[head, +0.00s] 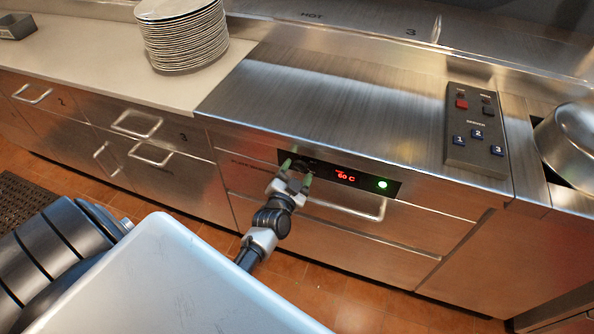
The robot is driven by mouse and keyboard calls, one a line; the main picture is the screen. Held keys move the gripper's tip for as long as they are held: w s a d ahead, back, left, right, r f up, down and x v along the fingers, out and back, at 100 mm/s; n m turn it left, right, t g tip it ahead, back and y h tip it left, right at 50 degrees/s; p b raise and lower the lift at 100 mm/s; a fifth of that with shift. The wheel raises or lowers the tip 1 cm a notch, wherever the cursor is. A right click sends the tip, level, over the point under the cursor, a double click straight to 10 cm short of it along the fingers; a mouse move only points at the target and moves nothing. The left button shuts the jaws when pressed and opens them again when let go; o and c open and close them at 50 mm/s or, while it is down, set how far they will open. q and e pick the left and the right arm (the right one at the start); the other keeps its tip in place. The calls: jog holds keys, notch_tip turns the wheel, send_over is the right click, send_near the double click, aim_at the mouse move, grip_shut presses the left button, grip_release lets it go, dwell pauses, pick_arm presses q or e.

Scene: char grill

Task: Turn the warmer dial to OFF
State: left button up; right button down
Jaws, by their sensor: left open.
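The warmer's black control panel (325,172) is on the front of the steel counter, above a drawer handle. It shows a red readout (346,177) that seems to read 60 C, and a lit green light (382,184). The dark dial (300,164) is at the panel's left end, partly hidden by my gripper, so its pointer cannot be read. My left gripper (297,172) is open, with its green-tipped fingers on either side of the dial. I cannot tell whether they touch it. My right gripper is not in view.
A drawer handle (350,209) sticks out just below the panel. A plate stack (183,35) stands on the white counter at the left. A button box (474,130) lies on the steel top, and a metal pot (571,145) is at the right edge.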

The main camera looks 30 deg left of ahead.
pick_arm(q)
jog(key=shift+w, duration=0.4)
jog(key=shift+c, duration=0.3)
jog(key=c, duration=0.8)
jog(key=shift+c, duration=0.2)
